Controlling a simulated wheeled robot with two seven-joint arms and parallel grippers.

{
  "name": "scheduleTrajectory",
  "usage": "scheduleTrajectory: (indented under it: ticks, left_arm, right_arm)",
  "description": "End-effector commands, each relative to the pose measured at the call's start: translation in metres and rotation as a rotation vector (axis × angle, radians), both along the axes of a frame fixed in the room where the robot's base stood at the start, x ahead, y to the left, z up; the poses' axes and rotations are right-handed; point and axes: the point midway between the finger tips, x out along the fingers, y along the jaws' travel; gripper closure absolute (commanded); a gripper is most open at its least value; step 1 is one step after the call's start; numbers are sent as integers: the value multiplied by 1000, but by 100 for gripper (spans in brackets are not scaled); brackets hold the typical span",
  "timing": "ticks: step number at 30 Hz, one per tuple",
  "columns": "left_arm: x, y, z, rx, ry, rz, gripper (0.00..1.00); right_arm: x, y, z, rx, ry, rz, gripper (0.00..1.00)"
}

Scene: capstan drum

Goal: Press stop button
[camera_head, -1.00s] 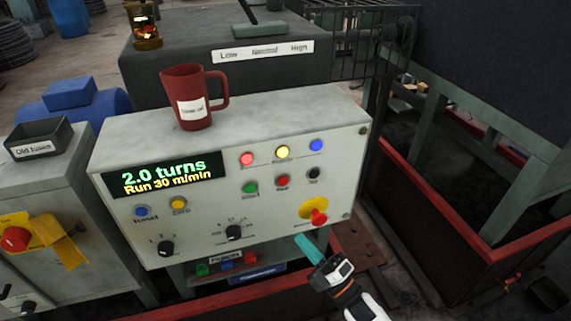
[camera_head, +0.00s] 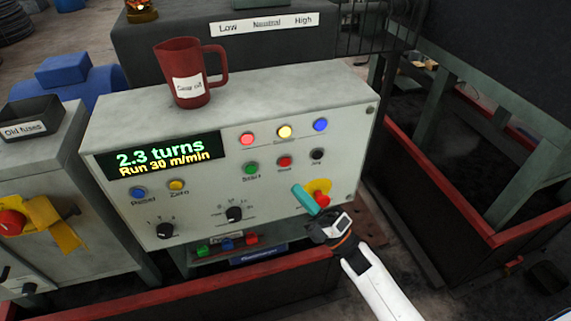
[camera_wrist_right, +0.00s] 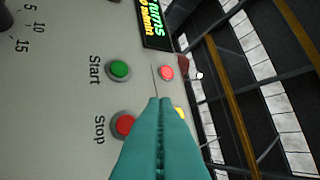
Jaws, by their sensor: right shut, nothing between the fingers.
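The red stop button (camera_head: 285,162) sits on the control panel (camera_head: 115,205) between the green start button (camera_head: 251,169) and the black jog button (camera_head: 317,154). In the right wrist view the stop button (camera_wrist_right: 123,125), labelled "Stop", is just left of my fingers, which partly cover its right edge. The start button (camera_wrist_right: 119,70) is above it there. My right gripper (camera_head: 299,189) has teal fingers, shut and empty, in front of the panel below the stop button; its fingertips (camera_wrist_right: 161,100) show in the wrist view. My left gripper is not in view.
A red emergency knob (camera_head: 321,200) on a yellow plate is close beside my right fingers. A red mug (camera_head: 188,75) stands on the console. The display reads "2.3 turns" and "Run 30 m/min". Red-edged guarding (camera_head: 440,185) stands at the right.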

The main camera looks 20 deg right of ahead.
Motion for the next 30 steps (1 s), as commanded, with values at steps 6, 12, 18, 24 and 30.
scheduleTrajectory:
  ticks: [6, 12, 18, 24, 30]
  left_arm:
    - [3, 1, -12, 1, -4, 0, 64]
    - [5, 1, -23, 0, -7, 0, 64]
    - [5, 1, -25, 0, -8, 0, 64]
    - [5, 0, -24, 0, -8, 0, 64]
    - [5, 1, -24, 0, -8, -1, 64]
  right_arm:
    - [32, 1, -2, -1, -2, 0, 100]
    - [51, 2, -2, -1, -2, 0, 100]
    - [58, 2, -1, -1, 1, 0, 100]
    - [58, 2, 0, 0, 1, 0, 100]
    - [58, 2, 0, 0, 1, 0, 100]
